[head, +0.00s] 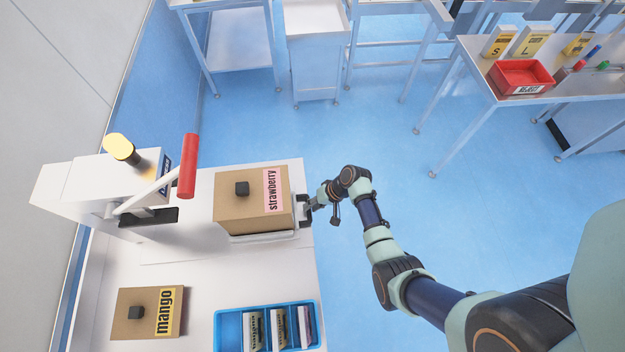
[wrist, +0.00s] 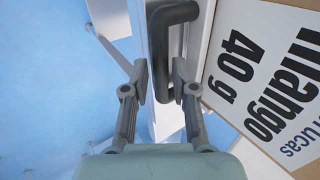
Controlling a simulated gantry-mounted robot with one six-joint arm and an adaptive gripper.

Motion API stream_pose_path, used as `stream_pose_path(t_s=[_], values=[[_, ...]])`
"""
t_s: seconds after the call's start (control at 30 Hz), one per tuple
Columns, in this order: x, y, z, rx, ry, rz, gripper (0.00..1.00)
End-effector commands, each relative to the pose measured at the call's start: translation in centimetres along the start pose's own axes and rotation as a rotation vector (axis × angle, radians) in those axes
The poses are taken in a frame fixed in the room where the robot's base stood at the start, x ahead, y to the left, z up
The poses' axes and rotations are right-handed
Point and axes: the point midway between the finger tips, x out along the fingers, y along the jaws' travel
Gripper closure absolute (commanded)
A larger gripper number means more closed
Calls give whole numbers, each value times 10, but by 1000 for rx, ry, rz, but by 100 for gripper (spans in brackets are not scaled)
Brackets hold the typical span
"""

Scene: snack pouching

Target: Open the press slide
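The press (head: 120,180) is a white machine at the left with a red-gripped lever (head: 187,166), tilted upward. A cardboard box labelled strawberry (head: 228,208) stands to its right, with a pale metal edge (head: 262,238) along its near side. My gripper (head: 309,206) is at the box's right side, by a dark handle (head: 304,221). In the wrist view my gripper (wrist: 160,82) has its fingers apart, one on each side of a black handle (wrist: 160,45). I cannot tell whether the fingers touch it. I cannot clearly identify the press slide.
A mango box (head: 134,304) and a blue tray (head: 230,312) with packs stand at the front of the white table. In the wrist view a mango 40 g label (wrist: 262,75) is close at the right. A red bin (head: 520,78) stands on a far table.

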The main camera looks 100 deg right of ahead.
Motion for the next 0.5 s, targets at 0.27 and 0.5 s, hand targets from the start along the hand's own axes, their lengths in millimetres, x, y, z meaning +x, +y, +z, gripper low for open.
stream_pose_path(t_s=[0.27, 0.5], values=[[-1, 0, 0, 0, 0, -1, 71], [-41, 0, -2, 0, 5, -1, 71]])
